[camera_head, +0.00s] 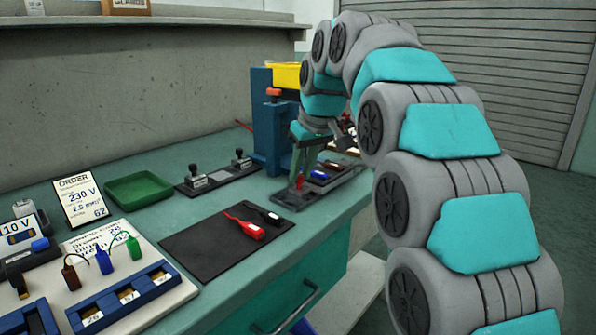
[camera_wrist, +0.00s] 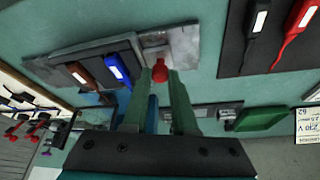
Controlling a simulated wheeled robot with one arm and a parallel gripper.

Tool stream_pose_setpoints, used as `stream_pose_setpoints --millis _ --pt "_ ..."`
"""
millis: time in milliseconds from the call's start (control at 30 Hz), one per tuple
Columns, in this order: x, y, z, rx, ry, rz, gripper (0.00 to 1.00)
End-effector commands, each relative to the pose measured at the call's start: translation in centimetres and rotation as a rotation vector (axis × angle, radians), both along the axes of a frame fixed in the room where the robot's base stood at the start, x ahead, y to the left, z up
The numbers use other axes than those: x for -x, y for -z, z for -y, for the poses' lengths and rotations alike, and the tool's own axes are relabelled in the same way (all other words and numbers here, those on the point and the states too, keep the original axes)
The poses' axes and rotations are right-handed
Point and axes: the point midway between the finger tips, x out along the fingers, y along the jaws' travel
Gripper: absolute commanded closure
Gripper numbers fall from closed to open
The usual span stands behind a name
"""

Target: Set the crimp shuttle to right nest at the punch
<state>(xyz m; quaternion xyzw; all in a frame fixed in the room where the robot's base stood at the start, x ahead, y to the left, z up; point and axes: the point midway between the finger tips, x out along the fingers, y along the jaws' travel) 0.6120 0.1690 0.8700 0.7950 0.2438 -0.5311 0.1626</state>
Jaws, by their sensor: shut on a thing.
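The crimp shuttle (camera_wrist: 100,50) is a dark grey block on a lighter base rail (camera_wrist: 183,48), at the foot of the blue punch (camera_head: 271,135). A brown piece (camera_wrist: 84,76) and a blue piece (camera_wrist: 118,70) lie side by side on the shuttle. A red knob (camera_wrist: 159,66) stands at the shuttle's end. My gripper (camera_wrist: 160,78) points down with its green fingers shut on this knob. In the head view, my gripper (camera_head: 300,174) is at the near end of the rail. The part of the shuttle under the punch is hidden.
A black mat (camera_head: 205,246) with a red and a black tool lies in front. A green tray (camera_head: 138,190), a stand with two stamp-like handles (camera_head: 218,176) and an order card (camera_head: 80,200) are left. A yellow bin (camera_head: 286,76) sits by the punch.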

Motion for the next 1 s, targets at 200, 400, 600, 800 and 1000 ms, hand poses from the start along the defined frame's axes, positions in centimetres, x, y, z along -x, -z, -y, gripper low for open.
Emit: stream_pose_setpoints --millis 200,400,600,800,1000 --pt "-0.67 -0.03 0.53 0.000 0.000 0.000 1.00" --pt "-0.67 -0.03 0.53 0.000 0.000 0.000 0.71" --pt "-0.67 -0.01 0.54 0.000 0.000 0.000 0.48" --pt "-0.66 0.01 0.53 0.001 0.000 -0.001 0.44" --pt "-0.57 -0.34 0.61 0.000 0.001 -0.001 0.44"
